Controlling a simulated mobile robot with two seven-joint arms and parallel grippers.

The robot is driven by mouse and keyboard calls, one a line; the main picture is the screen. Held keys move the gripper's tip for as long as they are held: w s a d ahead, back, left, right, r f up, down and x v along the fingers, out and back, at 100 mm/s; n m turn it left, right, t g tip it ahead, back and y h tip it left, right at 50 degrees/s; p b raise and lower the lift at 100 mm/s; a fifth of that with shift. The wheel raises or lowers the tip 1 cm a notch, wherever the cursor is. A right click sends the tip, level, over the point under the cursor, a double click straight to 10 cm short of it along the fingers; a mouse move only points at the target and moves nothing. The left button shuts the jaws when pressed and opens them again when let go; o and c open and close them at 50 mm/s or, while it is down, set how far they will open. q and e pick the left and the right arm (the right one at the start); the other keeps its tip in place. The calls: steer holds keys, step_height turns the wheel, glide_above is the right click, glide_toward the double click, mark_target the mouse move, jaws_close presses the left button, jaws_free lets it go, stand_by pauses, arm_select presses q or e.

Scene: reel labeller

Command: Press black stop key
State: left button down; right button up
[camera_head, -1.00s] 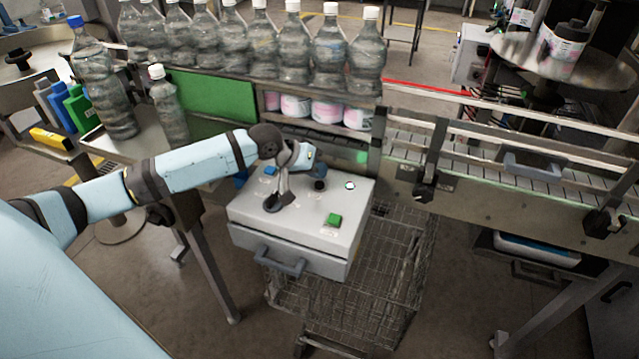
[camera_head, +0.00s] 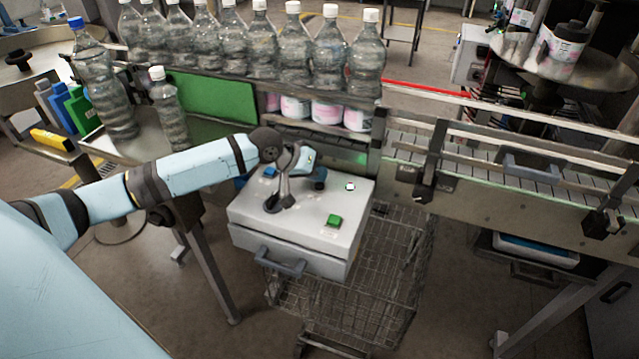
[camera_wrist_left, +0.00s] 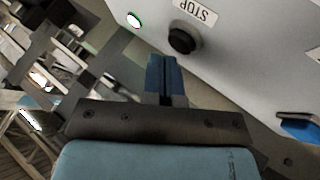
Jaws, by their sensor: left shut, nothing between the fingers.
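The black stop key (camera_wrist_left: 182,40) is a round black button beside a STOP label (camera_wrist_left: 195,12) on the grey control box (camera_head: 252,214). My left gripper (camera_wrist_left: 163,60) is shut with nothing in it. In the left wrist view its blue fingertips appear just short of the key, with a small gap in the picture; I cannot tell whether they touch. In the head view the left gripper (camera_head: 319,178) is over the key's place and hides it. My right gripper is not in view.
The box also carries a green key (camera_head: 334,220), a white lit button (camera_head: 350,186) and a blue key (camera_head: 270,172). A wire cart (camera_head: 390,270) stands below. Behind are a row of bottles (camera_head: 295,55) and a conveyor (camera_head: 470,160).

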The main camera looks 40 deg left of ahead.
mark_target(318, 184)
arm_select(q)
steer(key=shift+f, duration=0.1)
steer(key=shift+f, duration=0.5)
stand_by(0.8)
steer(key=shift+r, duration=0.1)
steer(key=shift+r+p, duration=0.8)
steer(key=shift+p, duration=0.35)
steer(key=shift+r+p, duration=0.3)
step_height(318, 184, up, 2)
steer(key=p, duration=0.2)
steer(key=shift+r+p, duration=0.25)
steer(key=shift+p, duration=0.05)
steer(key=shift+r, duration=1)
